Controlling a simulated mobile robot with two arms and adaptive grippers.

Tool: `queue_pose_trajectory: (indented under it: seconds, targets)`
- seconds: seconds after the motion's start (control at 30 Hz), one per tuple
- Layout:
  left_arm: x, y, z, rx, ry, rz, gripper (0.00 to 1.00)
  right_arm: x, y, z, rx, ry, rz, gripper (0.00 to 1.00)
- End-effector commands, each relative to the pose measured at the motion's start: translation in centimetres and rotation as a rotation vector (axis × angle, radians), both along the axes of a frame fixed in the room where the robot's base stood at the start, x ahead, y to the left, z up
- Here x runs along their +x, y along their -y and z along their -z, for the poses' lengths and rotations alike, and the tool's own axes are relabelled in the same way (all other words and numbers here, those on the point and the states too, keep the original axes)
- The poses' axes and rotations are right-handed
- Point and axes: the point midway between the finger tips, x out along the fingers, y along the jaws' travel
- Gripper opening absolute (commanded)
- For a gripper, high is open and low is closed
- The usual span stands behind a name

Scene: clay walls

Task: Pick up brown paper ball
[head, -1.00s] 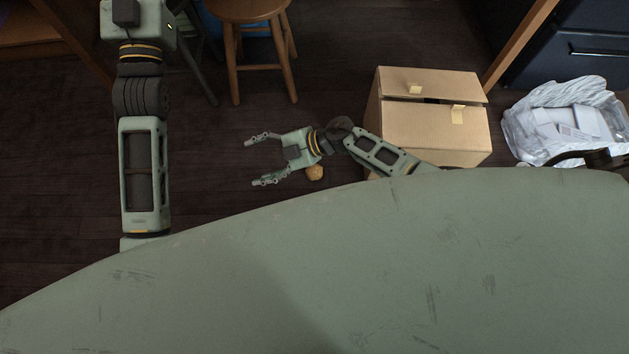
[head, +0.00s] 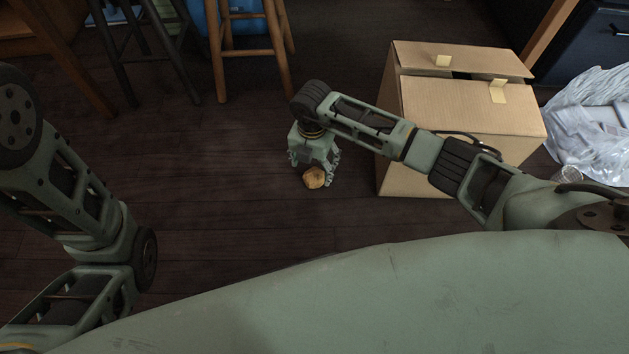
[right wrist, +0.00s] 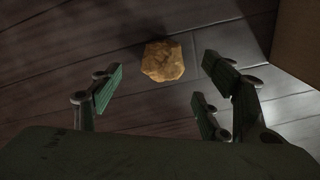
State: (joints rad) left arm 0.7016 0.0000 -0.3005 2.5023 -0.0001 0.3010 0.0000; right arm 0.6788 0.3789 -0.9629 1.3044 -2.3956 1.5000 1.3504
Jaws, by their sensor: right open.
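The brown paper ball (head: 314,178) lies on the dark wooden floor, left of the cardboard box. In the right wrist view the ball (right wrist: 163,61) sits ahead of the fingers, near the middle of the gap between them. My right gripper (head: 316,172) points down at the ball, with its fingers on either side in the head view. In the right wrist view the right gripper (right wrist: 160,92) is open and empty, and I see no finger touching the ball. My left arm shows at the left of the head view, but its gripper is out of sight.
A white plastic bag (head: 590,125) lies at the far right. The floor left of the ball is clear.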

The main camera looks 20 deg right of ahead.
Motion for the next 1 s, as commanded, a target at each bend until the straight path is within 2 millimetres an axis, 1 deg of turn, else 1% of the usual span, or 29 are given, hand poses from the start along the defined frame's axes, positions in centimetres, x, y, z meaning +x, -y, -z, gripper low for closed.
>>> queue_pose_trajectory:
  seconds: [0.03,0.17,0.27,0.4,0.53,0.6,0.83,0.87,1.0]
  targets:
    - [0.1,0.0,0.7,0.000,-0.001,0.000,0.40,0.0,0.0,0.9,0.001,-0.001,0.000,0.70]
    - [0.1,0.0,1.2,0.001,-0.003,-0.001,0.40,0.0,0.0,1.4,0.002,-0.001,0.000,0.70]
    - [0.1,0.0,2.4,0.001,-0.003,-0.001,0.40,-0.1,0.1,2.5,0.003,-0.001,0.000,0.70]
    - [0.1,0.0,4.4,0.001,-0.003,-0.001,0.40,-0.1,0.3,4.3,0.003,-0.001,-0.001,0.70]
    - [0.1,0.0,5.8,0.001,-0.004,-0.001,0.40,-0.1,0.3,5.8,0.003,-0.001,0.000,0.70]
    - [0.1,0.0,6.0,0.001,-0.004,-0.001,0.40,-0.1,0.3,6.1,0.003,-0.001,0.000,0.70]
    - [0.1,0.0,5.8,0.001,-0.003,-0.001,0.40,-0.1,0.3,5.9,0.004,-0.001,0.000,0.70]
    - [0.1,0.0,5.8,0.001,-0.003,-0.001,0.40,-0.1,0.3,5.9,0.004,-0.001,0.000,0.68]
    - [0.1,0.0,5.8,0.001,-0.003,-0.001,0.40,-0.1,0.3,5.9,0.004,-0.001,-0.001,0.56]
